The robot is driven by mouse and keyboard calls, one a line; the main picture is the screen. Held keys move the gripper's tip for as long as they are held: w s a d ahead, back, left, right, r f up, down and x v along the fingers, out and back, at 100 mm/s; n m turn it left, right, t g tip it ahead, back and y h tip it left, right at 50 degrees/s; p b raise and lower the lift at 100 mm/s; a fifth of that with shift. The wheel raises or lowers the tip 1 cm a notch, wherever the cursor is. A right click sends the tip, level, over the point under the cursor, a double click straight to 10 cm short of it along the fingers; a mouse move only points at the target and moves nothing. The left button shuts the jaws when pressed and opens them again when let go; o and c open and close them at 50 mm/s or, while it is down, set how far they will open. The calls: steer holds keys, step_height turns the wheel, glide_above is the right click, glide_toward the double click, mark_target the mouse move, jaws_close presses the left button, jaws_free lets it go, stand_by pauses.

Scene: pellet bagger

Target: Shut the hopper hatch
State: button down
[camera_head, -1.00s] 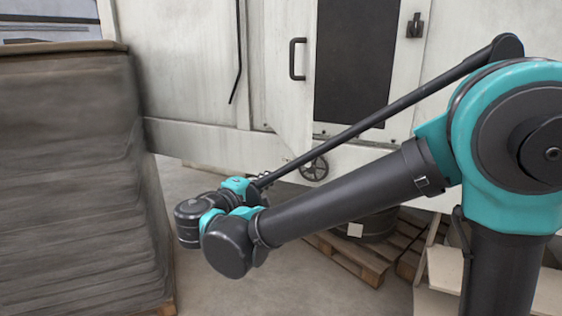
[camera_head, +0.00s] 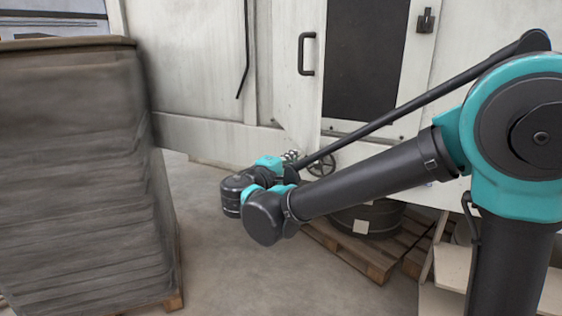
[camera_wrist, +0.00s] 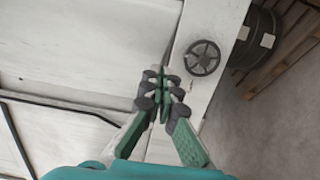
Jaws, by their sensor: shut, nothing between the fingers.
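The hopper hatch (camera_head: 298,100) is a pale door panel with a black bar handle (camera_head: 306,53) on the white machine. It stands swung outward, its lower edge slanting, with a dark opening (camera_head: 365,50) to its right.
A tall stack of grey sheets (camera_head: 75,170) stands at the left. A black latch (camera_head: 427,20) is right of the opening. A dark drum (camera_head: 375,220) sits on a wooden pallet (camera_head: 350,250) below the machine. Bare floor lies between stack and pallet.

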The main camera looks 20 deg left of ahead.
steer(key=shift+w+d, duration=0.35)
steer(key=shift+d, duration=0.15)
steer(key=w+d+n+y, duration=0.3)
steer(key=w+d+y, duration=0.1)
steer(key=w+d, duration=1.5)
steer(key=w, duration=0.5)
steer(key=w+d, duration=0.4)
steer(key=w, duration=0.6)
steer(key=shift+w+r+y, duration=0.2)
steer(key=shift+y, duration=0.2)
